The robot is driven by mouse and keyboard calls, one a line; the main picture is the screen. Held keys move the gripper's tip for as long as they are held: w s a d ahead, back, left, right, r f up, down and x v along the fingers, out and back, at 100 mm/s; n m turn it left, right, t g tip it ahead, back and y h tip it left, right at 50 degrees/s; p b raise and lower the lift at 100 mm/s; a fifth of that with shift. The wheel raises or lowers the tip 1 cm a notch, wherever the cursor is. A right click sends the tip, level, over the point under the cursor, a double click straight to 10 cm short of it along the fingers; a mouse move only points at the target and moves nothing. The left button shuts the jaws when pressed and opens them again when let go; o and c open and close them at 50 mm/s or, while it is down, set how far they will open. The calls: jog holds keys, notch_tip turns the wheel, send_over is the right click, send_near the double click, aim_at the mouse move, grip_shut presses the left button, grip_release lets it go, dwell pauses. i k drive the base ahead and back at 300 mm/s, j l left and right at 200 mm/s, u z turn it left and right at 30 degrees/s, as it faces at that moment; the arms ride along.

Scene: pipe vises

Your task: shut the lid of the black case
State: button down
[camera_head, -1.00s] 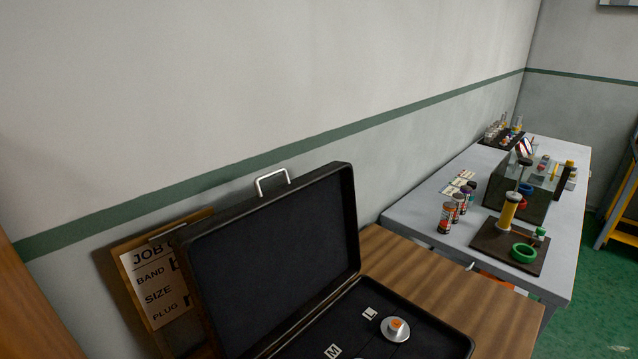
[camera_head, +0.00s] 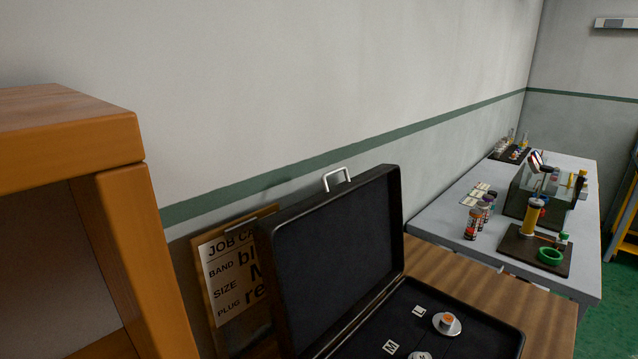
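The black case (camera_head: 397,228) stands open on a brown wooden table. Its lid (camera_head: 335,262) is raised nearly upright, with a metal handle (camera_head: 337,178) on its top edge. The case's base (camera_head: 465,318) shows a dark floor with white labels reading L (camera_head: 418,311) and M (camera_head: 389,347). A round pale piece with an orange centre (camera_head: 447,323) lies beside the L label. A second pale piece (camera_head: 420,355) is cut off at the bottom edge. My gripper is not in view.
A job card on a clipboard (camera_head: 232,265) leans behind the lid. A wooden shelf unit (camera_head: 125,230) stands close at left. A grey table (camera_head: 440,222) at right holds cans, a dark board with a green ring (camera_head: 550,256) and a glass-sided box. Bare wood (camera_head: 540,310) shows right of the case.

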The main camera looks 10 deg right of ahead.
aim_at(325, 258)
jog(key=i+l+u, duration=0.15)
jog(key=l+u, duration=0.35)
jog(key=l, duration=0.15)
jog(key=i+l+u, duration=0.1)
jog(key=l+u, duration=0.35)
jog(key=l, duration=0.25)
jog(key=l+u, duration=0.1)
jog(key=l, duration=1.2)
jog(key=k+l+u, duration=0.15)
jog(key=l, duration=1.2)
